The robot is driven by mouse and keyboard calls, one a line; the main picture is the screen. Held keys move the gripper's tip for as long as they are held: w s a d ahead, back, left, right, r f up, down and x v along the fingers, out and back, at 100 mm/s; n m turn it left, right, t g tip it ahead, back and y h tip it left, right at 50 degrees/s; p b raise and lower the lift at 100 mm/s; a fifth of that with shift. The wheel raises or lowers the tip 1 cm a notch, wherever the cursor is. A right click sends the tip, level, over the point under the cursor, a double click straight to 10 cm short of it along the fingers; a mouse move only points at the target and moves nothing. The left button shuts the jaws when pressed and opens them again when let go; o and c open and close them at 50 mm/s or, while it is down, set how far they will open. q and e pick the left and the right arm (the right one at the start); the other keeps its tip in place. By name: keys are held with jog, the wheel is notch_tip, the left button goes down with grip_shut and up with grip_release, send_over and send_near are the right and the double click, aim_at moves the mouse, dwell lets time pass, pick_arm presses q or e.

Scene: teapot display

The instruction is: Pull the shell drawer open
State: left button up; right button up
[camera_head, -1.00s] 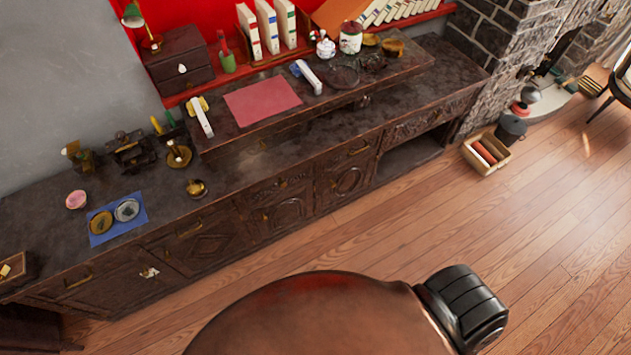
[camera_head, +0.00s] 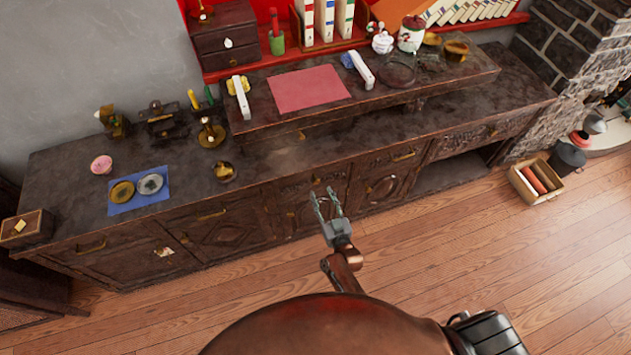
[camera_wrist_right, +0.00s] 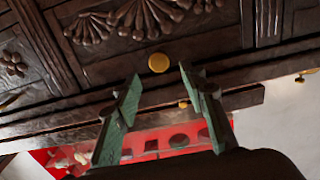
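The shell drawer (camera_head: 299,187) is a dark wooden drawer front under the top of the long cabinet, and it looks shut. In the right wrist view, fan-shaped shell carvings (camera_wrist_right: 140,17) and a round brass knob (camera_wrist_right: 158,62) show on the dark wood. My right gripper (camera_head: 322,192) is open and empty in front of this drawer, and its fingers point towards the cabinet. In the right wrist view the gripper's two green-grey fingers (camera_wrist_right: 160,74) are spread, with the knob just beyond and between their tips. No contact is visible. My left gripper is not in view.
The cabinet top (camera_head: 70,180) carries a blue mat (camera_head: 155,199) with two round dishes, a raised shelf with a red mat (camera_head: 308,88), and several small items. A wooden crate (camera_head: 536,181) stands on the floor at the right. The wooden floor before the cabinet is clear.

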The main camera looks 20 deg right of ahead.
aim_at(317, 183)
jog(key=w+b, duration=0.1)
jog(key=w, duration=0.6)
jog(key=shift+w+a+b, duration=0.15)
jog(key=shift+b, duration=0.2)
jog(key=shift+c, duration=0.5)
grip_shut()
